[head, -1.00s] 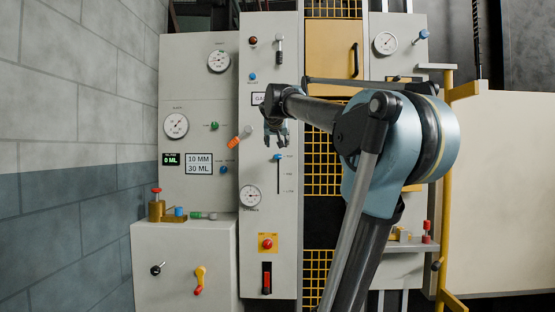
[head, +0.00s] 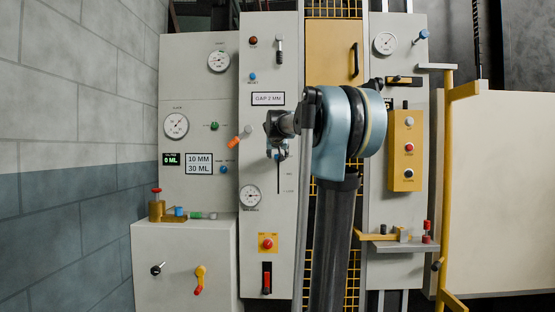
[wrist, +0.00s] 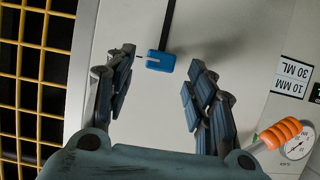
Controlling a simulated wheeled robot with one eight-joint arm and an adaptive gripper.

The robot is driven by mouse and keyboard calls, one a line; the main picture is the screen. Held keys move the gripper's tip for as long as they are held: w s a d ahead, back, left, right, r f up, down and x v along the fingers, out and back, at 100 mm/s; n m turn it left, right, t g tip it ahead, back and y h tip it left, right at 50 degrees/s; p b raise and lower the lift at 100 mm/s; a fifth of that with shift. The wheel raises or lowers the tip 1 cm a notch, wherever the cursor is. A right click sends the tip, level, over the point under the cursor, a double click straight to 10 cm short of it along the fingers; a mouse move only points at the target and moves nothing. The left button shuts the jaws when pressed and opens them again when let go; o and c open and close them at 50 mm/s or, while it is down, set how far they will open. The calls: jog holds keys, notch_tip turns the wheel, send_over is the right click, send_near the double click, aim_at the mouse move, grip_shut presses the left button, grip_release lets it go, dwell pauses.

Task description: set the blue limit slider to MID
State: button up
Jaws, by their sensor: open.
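The blue limit slider (wrist: 160,61) is a small blue block at one end of a dark vertical slot (wrist: 168,22). In the head view the slot (head: 278,180) runs down from it, so the slider sits at the top end. Small marks beside the slot are too small to read. My gripper (wrist: 160,70) is open and empty, its two fingers on either side of the slider in the wrist view, with clear gaps. In the head view my gripper (head: 277,150) is in front of the slot's top and mostly hides the slider. Contact with the panel cannot be told.
An orange-handled lever (head: 238,138) sticks out left of my gripper and shows close to a finger in the wrist view (wrist: 278,134). A yellow mesh (wrist: 25,90) lies beside the panel.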

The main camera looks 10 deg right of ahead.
jog(key=shift+x, duration=1.65)
